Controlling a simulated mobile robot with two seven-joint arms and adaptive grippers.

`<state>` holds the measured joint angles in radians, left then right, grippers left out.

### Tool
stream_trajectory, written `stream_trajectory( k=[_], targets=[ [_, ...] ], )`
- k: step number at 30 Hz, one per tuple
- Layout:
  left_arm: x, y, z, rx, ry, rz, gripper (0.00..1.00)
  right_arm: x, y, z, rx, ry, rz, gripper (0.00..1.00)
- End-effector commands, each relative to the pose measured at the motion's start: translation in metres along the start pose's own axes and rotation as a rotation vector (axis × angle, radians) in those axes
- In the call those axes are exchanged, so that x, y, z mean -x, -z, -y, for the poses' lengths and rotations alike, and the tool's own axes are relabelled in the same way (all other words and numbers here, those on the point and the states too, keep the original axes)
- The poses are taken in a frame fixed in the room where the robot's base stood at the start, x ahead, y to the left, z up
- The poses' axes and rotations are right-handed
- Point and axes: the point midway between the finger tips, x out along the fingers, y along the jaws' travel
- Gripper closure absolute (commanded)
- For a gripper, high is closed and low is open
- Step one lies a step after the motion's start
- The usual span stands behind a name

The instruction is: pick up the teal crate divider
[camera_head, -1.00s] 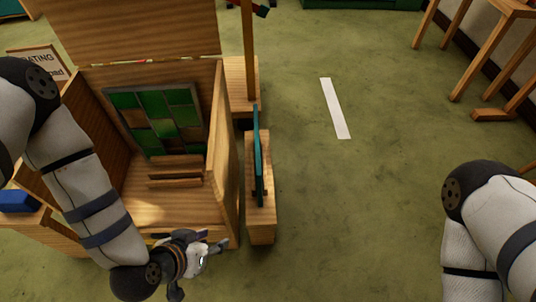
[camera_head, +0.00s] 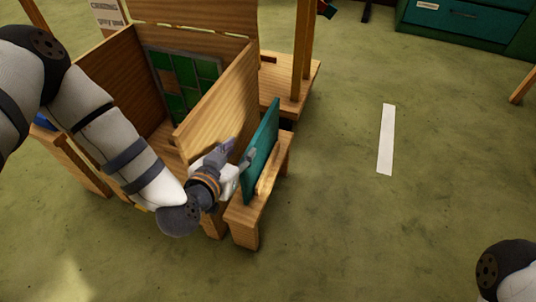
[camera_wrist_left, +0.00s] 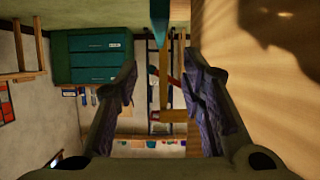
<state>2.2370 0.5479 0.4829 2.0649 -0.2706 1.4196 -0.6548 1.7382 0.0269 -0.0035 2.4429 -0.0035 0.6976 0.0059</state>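The teal crate divider (camera_head: 261,150) stands upright on edge on a small wooden bench (camera_head: 277,178), just right of the open wooden crate (camera_head: 222,95). My left gripper (camera_head: 240,155) is at the near left side of the divider, close to the crate's right wall. In the left wrist view, the gripper (camera_wrist_left: 163,85) has its fingers wide apart with nothing between them. The divider's thin edge (camera_wrist_left: 160,22) shows at the top of that view, roughly in line with the gap. Contact cannot be told. My right gripper is out of view.
A green glass panel (camera_head: 184,78) leans inside the crate. A wooden post (camera_head: 302,50) stands on a base behind the bench. Teal drawers (camera_head: 466,20) stand at the far right. The floor around the white strip (camera_head: 386,140) is clear.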

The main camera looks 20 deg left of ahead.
Motion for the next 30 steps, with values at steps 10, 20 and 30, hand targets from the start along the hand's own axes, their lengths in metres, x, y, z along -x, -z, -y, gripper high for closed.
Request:
stream_trajectory(
  k=[10, 20, 30],
  targets=[
    [-0.065, -0.004, 0.0, 0.0, 0.002, 0.0, 0.63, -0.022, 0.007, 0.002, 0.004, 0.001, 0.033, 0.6],
    [-0.117, -0.01, -0.001, 0.001, 0.002, 0.002, 0.63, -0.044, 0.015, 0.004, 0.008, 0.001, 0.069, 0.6],
    [-0.118, -0.007, -0.002, 0.0, 0.001, 0.0, 0.88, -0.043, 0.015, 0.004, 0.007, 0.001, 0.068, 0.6]
  ],
)
